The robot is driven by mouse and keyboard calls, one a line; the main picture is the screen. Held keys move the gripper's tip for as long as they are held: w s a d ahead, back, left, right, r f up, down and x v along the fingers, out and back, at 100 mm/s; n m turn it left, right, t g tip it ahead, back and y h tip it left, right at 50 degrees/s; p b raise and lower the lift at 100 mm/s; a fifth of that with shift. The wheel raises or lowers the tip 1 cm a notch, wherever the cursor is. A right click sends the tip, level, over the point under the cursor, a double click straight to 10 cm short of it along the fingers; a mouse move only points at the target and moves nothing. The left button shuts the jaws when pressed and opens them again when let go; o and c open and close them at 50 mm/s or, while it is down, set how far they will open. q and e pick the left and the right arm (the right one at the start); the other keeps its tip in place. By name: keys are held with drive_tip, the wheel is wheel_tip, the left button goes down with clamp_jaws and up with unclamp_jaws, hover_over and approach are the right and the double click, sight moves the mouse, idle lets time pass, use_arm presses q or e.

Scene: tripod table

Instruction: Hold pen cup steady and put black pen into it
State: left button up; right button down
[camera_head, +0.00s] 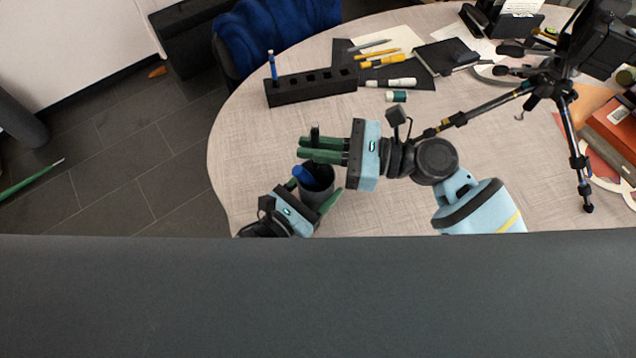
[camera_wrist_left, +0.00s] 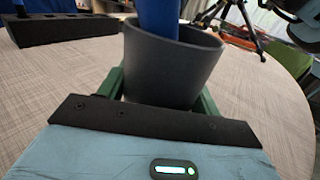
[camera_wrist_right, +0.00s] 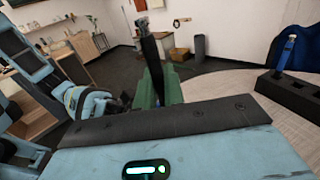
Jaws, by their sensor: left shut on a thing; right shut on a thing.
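The dark grey pen cup (camera_head: 322,187) stands near the table's left front edge with a blue object (camera_head: 305,176) in it. My left gripper (camera_head: 315,190) is shut around the cup, one green finger on each side. The cup (camera_wrist_left: 172,68) fills the middle of the left wrist view. My right gripper (camera_head: 306,149) is shut on the black pen (camera_head: 315,132), above and just behind the cup. The pen (camera_wrist_right: 152,62) stands roughly upright between the green fingers in the right wrist view. Its lower end is hidden.
A black slotted block (camera_head: 310,87) with a blue pen (camera_head: 272,66) in it lies behind the grippers. Yellow pens (camera_head: 382,61), a white marker (camera_head: 392,82) and a black notebook (camera_head: 446,57) lie further back. A tripod (camera_head: 548,90) stands at right.

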drive_tip(key=shift+f, duration=1.05)
drive_tip(key=c, duration=1.4)
unclamp_jaws()
drive_tip(key=shift+d+f, duration=0.1)
drive_tip(key=s+d, duration=0.1)
drive_tip(key=d, duration=1)
drive_tip(key=shift+s+d, duration=0.35)
drive_tip(key=shift+s, duration=0.05)
use_arm(q)
drive_tip(key=o, duration=1.1)
drive_tip(key=shift+o, duration=0.2)
